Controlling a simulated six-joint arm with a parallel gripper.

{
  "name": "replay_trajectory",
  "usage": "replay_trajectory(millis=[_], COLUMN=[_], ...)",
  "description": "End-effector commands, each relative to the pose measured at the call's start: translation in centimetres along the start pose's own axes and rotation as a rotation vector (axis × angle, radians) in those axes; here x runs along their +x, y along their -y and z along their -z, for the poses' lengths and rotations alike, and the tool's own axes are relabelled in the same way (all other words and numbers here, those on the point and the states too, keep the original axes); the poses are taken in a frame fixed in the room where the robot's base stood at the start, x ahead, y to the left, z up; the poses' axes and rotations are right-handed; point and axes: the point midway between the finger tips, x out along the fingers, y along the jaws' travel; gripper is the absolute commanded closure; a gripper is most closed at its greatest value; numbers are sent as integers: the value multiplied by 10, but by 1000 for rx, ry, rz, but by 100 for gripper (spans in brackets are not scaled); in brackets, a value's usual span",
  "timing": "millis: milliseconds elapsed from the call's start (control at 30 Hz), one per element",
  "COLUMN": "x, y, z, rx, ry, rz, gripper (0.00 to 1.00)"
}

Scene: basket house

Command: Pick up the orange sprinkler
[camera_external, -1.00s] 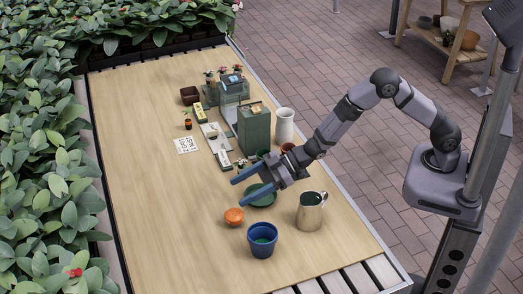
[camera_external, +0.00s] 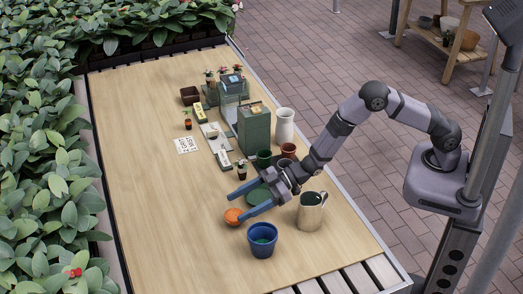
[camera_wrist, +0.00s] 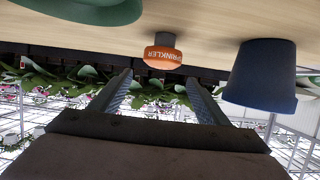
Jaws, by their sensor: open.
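The orange sprinkler (camera_external: 233,216) is a small round piece on the wooden table, left of the blue pot. In the wrist view the sprinkler (camera_wrist: 162,56) shows its lettering and sits beyond the fingers, between their lines. My gripper (camera_external: 240,205) is open and empty, with its blue fingers pointing left, close to the sprinkler. In the external view one fingertip is near the sprinkler's right side; I cannot tell whether it touches. The wrist view also shows both fingers of my gripper (camera_wrist: 156,85) spread wide.
A blue pot (camera_external: 262,241) stands just right of the sprinkler, and also shows in the wrist view (camera_wrist: 262,76). Green boxes (camera_external: 254,132) and small pots stand farther back. The table's left side is clear.

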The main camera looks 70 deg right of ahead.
Motion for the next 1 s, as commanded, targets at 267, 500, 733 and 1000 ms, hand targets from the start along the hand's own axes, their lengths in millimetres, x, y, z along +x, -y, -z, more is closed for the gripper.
replay_trajectory(millis=[267,500,733,1000], x=[10,34,40,40], y=[0,0,0,0], z=[-31,-27,-28,-28], rx=[2,-1,1,1], ry=[5,0,1,1], rz=[0,1,0,0], gripper=[31,31,31,55])
